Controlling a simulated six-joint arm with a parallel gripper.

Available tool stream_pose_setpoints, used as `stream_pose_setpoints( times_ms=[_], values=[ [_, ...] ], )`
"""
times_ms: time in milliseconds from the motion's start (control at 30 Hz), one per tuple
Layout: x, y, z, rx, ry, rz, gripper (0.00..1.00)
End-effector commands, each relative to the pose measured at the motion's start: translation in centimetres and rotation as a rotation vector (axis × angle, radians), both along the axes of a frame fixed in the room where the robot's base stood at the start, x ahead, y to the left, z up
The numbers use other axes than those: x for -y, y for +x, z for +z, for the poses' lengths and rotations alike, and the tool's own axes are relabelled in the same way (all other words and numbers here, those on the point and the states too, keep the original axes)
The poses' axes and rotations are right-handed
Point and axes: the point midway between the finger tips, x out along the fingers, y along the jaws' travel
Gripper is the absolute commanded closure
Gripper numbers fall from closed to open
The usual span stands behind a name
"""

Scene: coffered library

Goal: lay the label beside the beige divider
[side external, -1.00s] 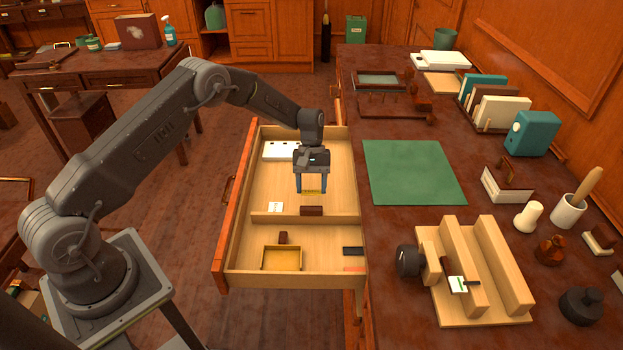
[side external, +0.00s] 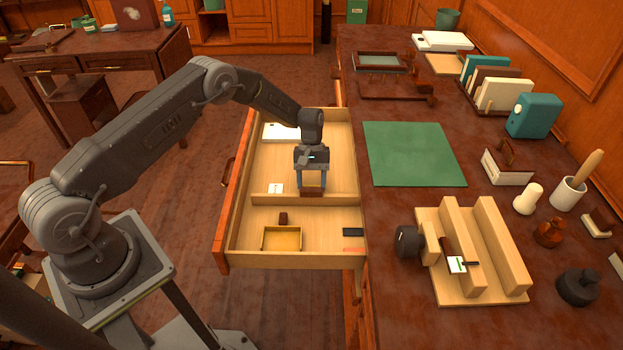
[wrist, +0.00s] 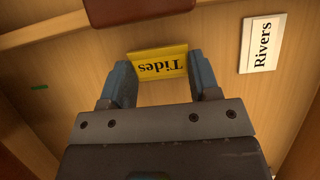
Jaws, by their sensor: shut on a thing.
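The yellow label (wrist: 158,64), reading "Tides", is between my gripper's (wrist: 163,78) fingers in the wrist view, and the gripper is shut on it. In the side view my gripper (side external: 312,187) is low inside the open drawer, close to the pale beige wooden divider (side external: 275,200) that crosses it. The label cannot be made out there. A dark brown block (side external: 312,193) sits by the divider, below the fingertips in the picture; it also shows at the top of the wrist view (wrist: 130,10).
A white "Rivers" label (wrist: 262,43) lies on the drawer floor, also seen in the side view (side external: 276,188). The front compartment holds a yellow-lined tray (side external: 282,250), a small brown block (side external: 283,218) and a dark strip (side external: 352,232). A white item (side external: 281,132) lies at the back.

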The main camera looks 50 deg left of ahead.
Motion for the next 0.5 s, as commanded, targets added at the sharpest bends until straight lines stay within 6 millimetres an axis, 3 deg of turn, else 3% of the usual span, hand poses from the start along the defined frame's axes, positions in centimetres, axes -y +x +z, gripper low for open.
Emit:
stream_pose_setpoints(
  times_ms=[167, 200, 500],
  values=[
    [0.0, 0.0, -0.01, 0.0, 0.0, 0.0, 0.65],
    [-0.01, 0.01, 0.0, 0.0, 0.0, 0.0, 0.42],
    [-0.01, 0.01, 0.0, 0.0, 0.0, 0.0, 0.14]
  ],
)
